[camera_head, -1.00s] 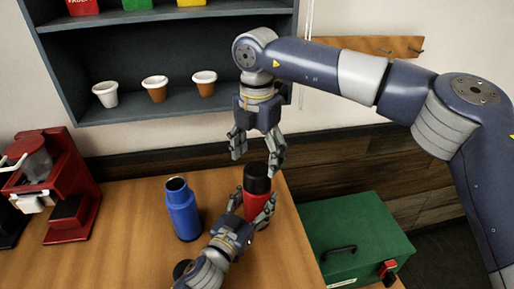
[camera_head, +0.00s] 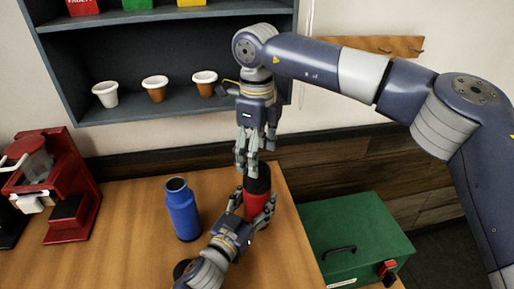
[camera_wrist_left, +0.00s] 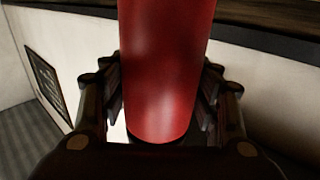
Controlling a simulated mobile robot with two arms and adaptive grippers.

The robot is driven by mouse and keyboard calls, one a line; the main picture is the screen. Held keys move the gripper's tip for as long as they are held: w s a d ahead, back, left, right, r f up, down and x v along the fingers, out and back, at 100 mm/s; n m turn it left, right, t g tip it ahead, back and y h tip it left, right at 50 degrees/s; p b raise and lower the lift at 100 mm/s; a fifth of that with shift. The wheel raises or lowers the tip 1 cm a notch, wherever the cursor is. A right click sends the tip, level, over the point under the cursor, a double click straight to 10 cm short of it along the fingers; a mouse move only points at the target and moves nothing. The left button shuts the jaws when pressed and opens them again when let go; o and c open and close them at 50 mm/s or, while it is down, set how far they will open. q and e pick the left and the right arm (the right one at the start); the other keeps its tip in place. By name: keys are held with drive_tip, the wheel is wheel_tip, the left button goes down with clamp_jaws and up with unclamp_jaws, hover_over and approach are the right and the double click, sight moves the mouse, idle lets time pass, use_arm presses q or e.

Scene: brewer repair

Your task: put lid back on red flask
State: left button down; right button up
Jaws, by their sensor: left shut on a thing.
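The red flask (camera_head: 256,197) stands upright near the table's right edge, with the black lid (camera_head: 258,178) on its top. I cannot tell whether the lid is fully seated. My left gripper (camera_head: 252,206) is shut on the flask's body, one finger on each side. The flask's red body also fills the middle of the left wrist view (camera_wrist_left: 165,75), between the fingers. My right gripper (camera_head: 254,158) points down just above the lid, its fingertips close to the lid's top.
A blue flask (camera_head: 183,210) without a lid stands to the left. A red brewer (camera_head: 70,200) is at the far left. A green case (camera_head: 350,245) lies right of the table. A shelf with pots (camera_head: 155,85) is behind. The table's middle is clear.

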sight(257, 199)
drive_tip(key=n, duration=0.3)
drive_tip(key=shift+n, duration=0.3)
drive_tip(key=n, duration=0.5)
drive_tip(key=shift+r, duration=0.15)
drive_tip(key=n, duration=0.7)
drive_tip(key=shift+r, duration=0.15)
drive_tip(key=n, duration=0.6)
drive_tip(key=shift+r+n, duration=0.1)
drive_tip(key=shift+n, duration=0.2)
drive_tip(key=n, duration=0.3)
drive_tip(key=shift+r, duration=0.1)
drive_tip(key=n, duration=0.4)
drive_tip(key=shift+f, duration=4)
